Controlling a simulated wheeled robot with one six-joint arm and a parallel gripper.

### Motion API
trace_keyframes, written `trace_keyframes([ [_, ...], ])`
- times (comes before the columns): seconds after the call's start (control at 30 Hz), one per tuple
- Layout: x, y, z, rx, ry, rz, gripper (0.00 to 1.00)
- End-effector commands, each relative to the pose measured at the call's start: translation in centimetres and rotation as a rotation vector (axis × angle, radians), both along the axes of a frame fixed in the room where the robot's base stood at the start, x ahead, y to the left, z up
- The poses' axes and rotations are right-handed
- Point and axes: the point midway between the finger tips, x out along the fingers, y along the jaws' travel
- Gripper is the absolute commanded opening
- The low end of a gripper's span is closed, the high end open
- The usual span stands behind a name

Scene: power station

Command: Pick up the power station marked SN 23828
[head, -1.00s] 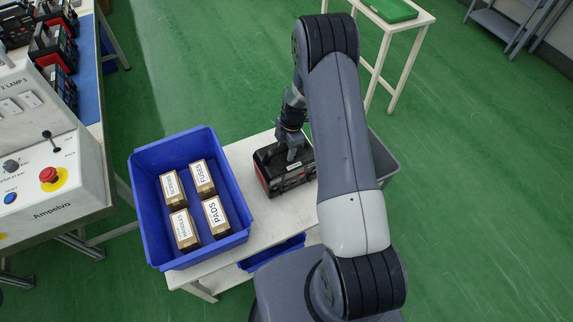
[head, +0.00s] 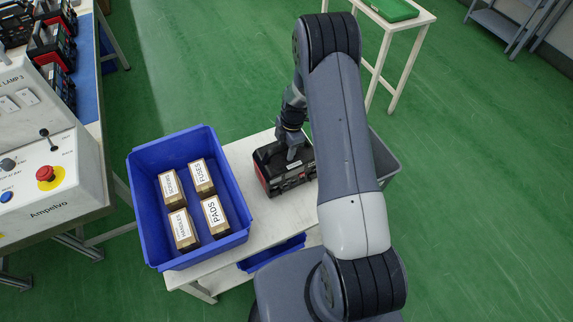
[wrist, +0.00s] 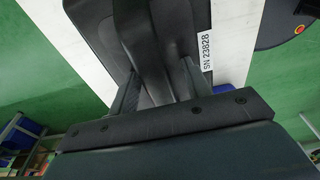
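The power station (head: 286,172) is a black and red box on the white table, below my arm. Its white label reading SN 23828 (wrist: 208,52) shows in the wrist view, to the right of the handle. My gripper (head: 293,146) points down onto the top of the box. In the wrist view my gripper (wrist: 162,80) has one finger on each side of the dark handle (wrist: 165,60), and the fingers look closed against it. The box sits at table height; I cannot see any gap beneath it.
A blue bin (head: 149,215) with several labelled boxes stands on the white table (head: 255,222), left of the power station. A grey bin (head: 382,160) is to the right, partly behind my arm. A control console (head: 75,190) and bench with more power stations are at the left.

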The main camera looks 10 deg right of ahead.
Motion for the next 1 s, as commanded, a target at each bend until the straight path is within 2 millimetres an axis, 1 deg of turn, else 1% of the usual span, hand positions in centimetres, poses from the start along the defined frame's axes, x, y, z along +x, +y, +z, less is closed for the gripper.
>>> trace_keyframes([
  [0.03, -0.02, 0.00, 0.01, 0.000, 0.001, 0.000, 0.42],
  [0.07, -0.02, 0.00, 0.01, 0.000, 0.001, 0.000, 0.39],
  [0.53, -0.05, 0.00, -0.01, 0.000, 0.001, 0.000, 0.01],
  [1.0, -0.08, 0.00, -0.03, 0.001, 0.002, 0.000, 0.00],
])
